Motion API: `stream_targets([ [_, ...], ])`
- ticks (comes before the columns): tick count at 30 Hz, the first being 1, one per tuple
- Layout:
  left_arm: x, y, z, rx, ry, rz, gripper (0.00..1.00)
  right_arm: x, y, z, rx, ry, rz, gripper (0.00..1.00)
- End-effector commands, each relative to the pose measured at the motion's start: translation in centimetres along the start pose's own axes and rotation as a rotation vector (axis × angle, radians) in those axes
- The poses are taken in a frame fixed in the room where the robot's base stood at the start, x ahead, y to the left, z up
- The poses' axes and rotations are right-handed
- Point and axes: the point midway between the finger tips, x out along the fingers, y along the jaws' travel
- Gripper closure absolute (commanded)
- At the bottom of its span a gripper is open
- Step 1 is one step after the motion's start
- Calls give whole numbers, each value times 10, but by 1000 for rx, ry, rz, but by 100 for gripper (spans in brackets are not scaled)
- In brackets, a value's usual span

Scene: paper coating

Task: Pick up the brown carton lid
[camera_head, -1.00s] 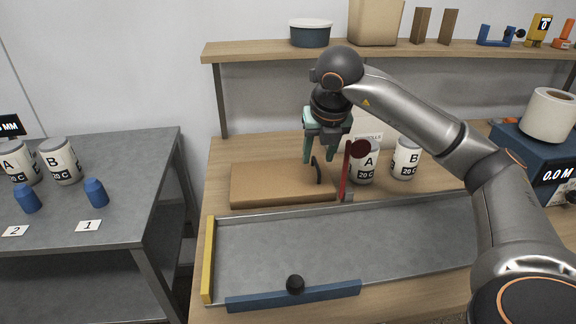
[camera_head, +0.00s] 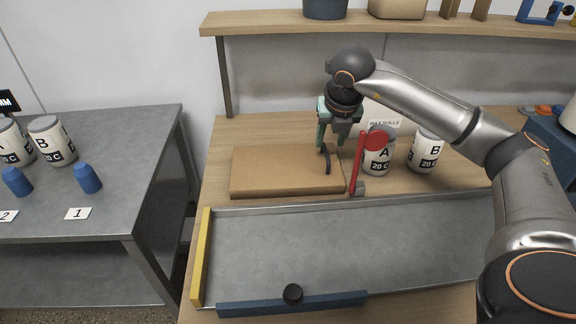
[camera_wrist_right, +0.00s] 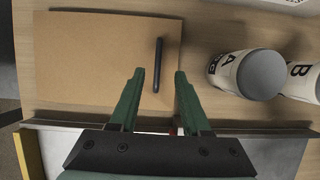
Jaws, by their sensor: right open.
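The brown carton lid (camera_head: 285,173) lies flat on the wooden table behind the grey tray. A dark upright handle (camera_head: 327,160) stands near its right end. My right gripper (camera_head: 338,146) is at the handle, pointing down. In the right wrist view the lid (camera_wrist_right: 95,60) fills the upper left, and the handle (camera_wrist_right: 158,64) shows between and beyond the open green fingers (camera_wrist_right: 158,74). The fingers do not visibly touch the handle. My left gripper is in neither view.
A red post (camera_head: 356,165) stands just right of the lid. Canister A (camera_head: 376,158) and canister B (camera_head: 425,150) stand further right. The grey tray (camera_head: 340,245) lies in front, with a blue bar (camera_head: 250,306) on its near edge. A shelf (camera_head: 290,24) runs behind.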

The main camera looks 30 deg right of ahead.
Motion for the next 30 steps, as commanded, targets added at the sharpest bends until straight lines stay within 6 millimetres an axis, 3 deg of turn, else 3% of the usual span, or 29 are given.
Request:
stream_targets([
  [15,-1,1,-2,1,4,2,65,57,4,-2,-2,1,0,53],
  [23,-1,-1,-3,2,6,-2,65,60,4,-2,-2,0,0,53],
  [30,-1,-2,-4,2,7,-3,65,59,4,-2,-2,0,0,79],
])
